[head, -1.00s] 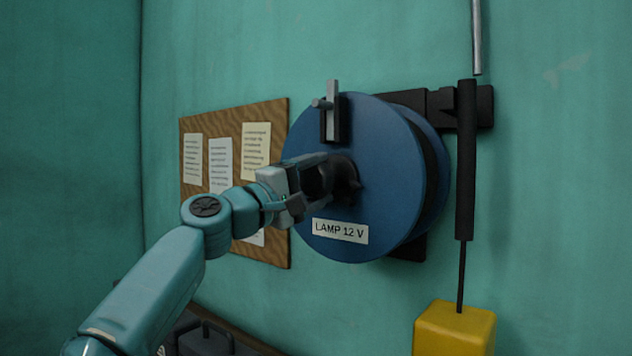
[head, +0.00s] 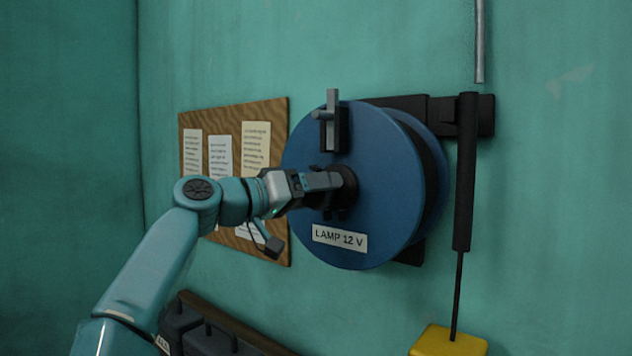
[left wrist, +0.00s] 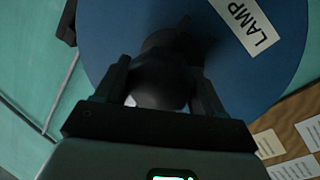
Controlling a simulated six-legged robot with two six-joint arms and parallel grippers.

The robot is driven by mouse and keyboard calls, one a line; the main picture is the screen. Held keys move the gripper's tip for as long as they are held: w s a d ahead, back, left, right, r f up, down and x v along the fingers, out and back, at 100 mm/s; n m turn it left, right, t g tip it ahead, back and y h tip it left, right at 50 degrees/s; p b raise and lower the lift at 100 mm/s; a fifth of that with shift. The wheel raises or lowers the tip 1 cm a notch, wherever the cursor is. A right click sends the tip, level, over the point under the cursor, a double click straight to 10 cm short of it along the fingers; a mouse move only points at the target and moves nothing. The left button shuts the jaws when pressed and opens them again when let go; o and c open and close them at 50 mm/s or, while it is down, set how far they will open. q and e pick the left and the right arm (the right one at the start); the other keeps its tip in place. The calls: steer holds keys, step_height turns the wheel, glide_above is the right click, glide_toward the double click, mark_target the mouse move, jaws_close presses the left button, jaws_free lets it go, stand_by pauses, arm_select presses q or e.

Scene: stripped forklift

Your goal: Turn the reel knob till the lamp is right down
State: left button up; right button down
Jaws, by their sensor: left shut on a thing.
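The blue reel (head: 385,215) with the "LAMP 12 V" label is mounted on the teal wall. My left gripper (head: 330,182) is shut on the dark round knob (head: 349,184) at the reel's face. In the left wrist view the knob (left wrist: 160,82) sits between the two fingers, with the reel face (left wrist: 110,35) behind it. A yellow block (head: 448,342), likely the lamp, hangs on a thin black cord below a black tube (head: 466,170). Its bottom is cut off by the picture edge, so its lowest point is hidden. My right gripper is not in view.
A grey lever in a black bracket (head: 333,125) stands on the reel's upper face. A cork board (head: 270,150) with papers hangs behind my arm. Dark cases (head: 207,338) sit low at the left. A metal rod (head: 480,45) runs above the tube.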

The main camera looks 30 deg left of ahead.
arm_select(q)
steer(key=m, duration=0.1)
steer(key=m+p, duration=0.1)
steer(key=shift+r+m+g, duration=0.3)
steer(key=shift+g, duration=0.1)
steer(key=m+y+p, duration=0.1)
steer(key=m, duration=0.2)
steer(key=shift+g+p, duration=0.3)
steer(key=shift+p, duration=0.1)
steer(key=m+y+p, duration=0.1)
steer(key=m, duration=0.2)
steer(key=shift+g, duration=0.3)
steer(key=shift+f+m+y, duration=0.1)
steer(key=shift+m+y, duration=0.5)
steer(key=shift+m, duration=0.5)
steer(key=o, duration=1)
steer(key=shift+d, duration=0.1)
